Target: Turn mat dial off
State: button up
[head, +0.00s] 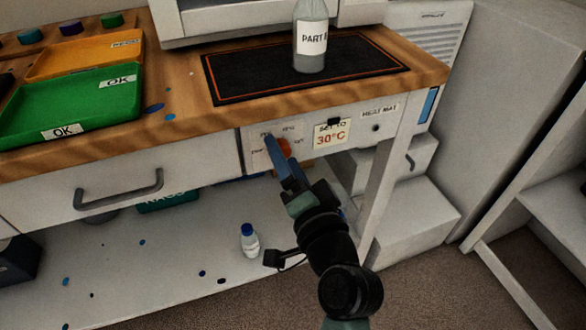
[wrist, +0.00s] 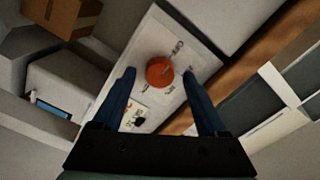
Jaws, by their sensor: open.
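The mat dial is an orange round knob (head: 284,147) on the white panel under the bench edge in the head view, partly hidden by my gripper (head: 278,155). In the wrist view the orange dial (wrist: 160,71) sits between my two blue fingertips (wrist: 158,76), which are apart. I cannot tell whether they touch it. Printed marks surround the dial, too small to read surely. A "SET TO 30°C" label (head: 331,134) is right of it.
A green OK tray (head: 90,105) and an orange tray (head: 85,60) stand on the wooden bench at left. A drawer with a handle (head: 118,190) is left of the panel. A small blue-capped bottle (head: 249,241) stands on the lower shelf. A bench leg (head: 378,200) is close right.

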jog(key=v, duration=1.3)
jog(key=shift+p, duration=0.4)
jog(key=shift+w+r, duration=0.1)
jog(key=shift+w, duration=0.05)
